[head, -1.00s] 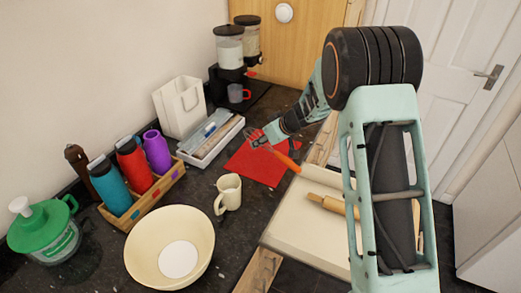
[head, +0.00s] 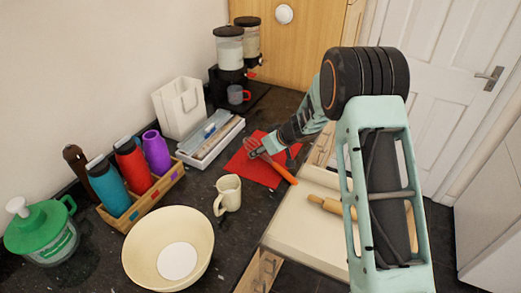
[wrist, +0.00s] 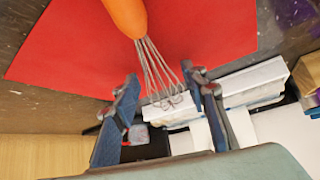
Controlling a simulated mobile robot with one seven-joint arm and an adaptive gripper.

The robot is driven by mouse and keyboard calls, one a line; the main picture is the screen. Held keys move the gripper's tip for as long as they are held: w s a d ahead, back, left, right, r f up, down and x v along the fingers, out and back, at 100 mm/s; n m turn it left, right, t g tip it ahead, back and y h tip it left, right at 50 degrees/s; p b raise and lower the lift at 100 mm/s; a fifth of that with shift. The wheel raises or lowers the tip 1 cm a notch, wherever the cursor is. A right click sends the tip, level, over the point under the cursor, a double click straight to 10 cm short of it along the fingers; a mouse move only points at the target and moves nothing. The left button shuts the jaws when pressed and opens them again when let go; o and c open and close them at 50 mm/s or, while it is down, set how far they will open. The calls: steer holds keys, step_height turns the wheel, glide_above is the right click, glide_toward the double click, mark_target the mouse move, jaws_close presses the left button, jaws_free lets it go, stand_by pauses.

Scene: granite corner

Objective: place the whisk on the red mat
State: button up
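The whisk has an orange handle (head: 284,173) and thin wires. In the head view it lies across or just above the red mat (head: 262,173), with its handle reaching past the mat's near right edge. I cannot tell whether it touches the mat. My gripper (wrist: 162,80) has its fingers on both sides of the whisk's wires (wrist: 158,72), with the handle pointing away from it. The fingers look closed onto the wires' wide part. The mat also fills much of the wrist view (wrist: 70,50).
A cream mug (head: 229,193) and a cream bowl (head: 140,262) stand nearer. A grey-white tray (head: 188,160) and a bottle crate (head: 165,186) are left. An open drawer (head: 290,235) with a rolling pin (head: 325,206) is right. Dispensers (head: 230,50) stand behind.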

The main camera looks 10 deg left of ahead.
steer(key=shift+o, duration=0.4)
steer(key=shift+r, duration=0.3)
steer(key=p+v, duration=0.1)
steer(key=v, duration=1.1)
steer(key=shift+f, duration=0.15)
